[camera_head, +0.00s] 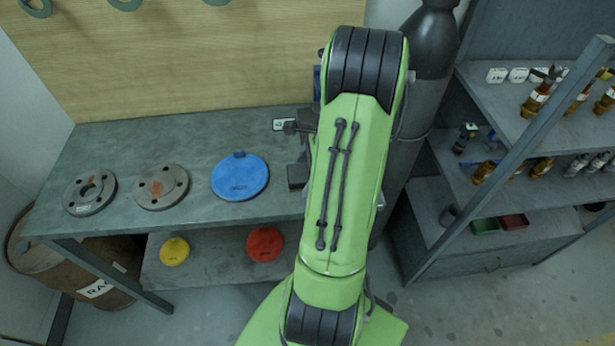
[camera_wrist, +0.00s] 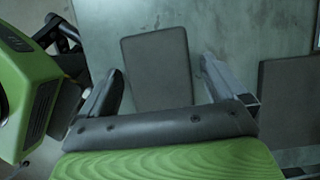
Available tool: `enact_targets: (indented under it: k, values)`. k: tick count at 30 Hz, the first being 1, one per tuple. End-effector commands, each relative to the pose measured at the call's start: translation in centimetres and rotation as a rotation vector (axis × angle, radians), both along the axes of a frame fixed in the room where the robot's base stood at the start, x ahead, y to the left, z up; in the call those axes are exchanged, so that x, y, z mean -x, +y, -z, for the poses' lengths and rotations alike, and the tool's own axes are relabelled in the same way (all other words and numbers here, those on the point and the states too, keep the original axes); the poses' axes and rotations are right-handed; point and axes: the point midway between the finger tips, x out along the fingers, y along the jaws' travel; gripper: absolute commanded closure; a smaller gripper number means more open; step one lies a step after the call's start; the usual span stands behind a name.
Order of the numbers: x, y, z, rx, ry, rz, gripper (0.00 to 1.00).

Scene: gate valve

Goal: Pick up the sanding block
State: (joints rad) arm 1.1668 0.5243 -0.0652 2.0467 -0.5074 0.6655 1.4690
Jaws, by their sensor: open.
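A dark grey-brown rectangular block (camera_wrist: 157,72), which looks like the sanding block, lies on the grey-green bench top in the wrist view. My gripper (camera_wrist: 163,68) is open, with one finger on each side of the block in the picture. No contact between fingers and block shows, and I cannot tell the height gap. The block's near end is hidden behind the gripper's palm. In the head view a small dark block (camera_head: 296,176) shows at the left edge of my arm, which hides my gripper.
Another dark slab (camera_wrist: 290,98) lies right of the gripper in the wrist view. The bench (camera_head: 120,140) holds two grey flanges (camera_head: 90,192) (camera_head: 162,187) and a blue disc (camera_head: 240,178). A dark gas cylinder (camera_head: 425,60) and shelving (camera_head: 540,140) stand to the right.

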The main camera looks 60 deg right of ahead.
Motion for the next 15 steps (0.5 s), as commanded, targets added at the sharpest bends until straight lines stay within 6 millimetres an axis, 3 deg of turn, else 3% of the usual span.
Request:
enact_targets:
  k: [10,15]
  values:
    - [0.02,0.01,0.06,-0.001,0.001,0.001,0.02]
    - [0.02,0.0,0.04,0.0,0.0,0.001,0.28]
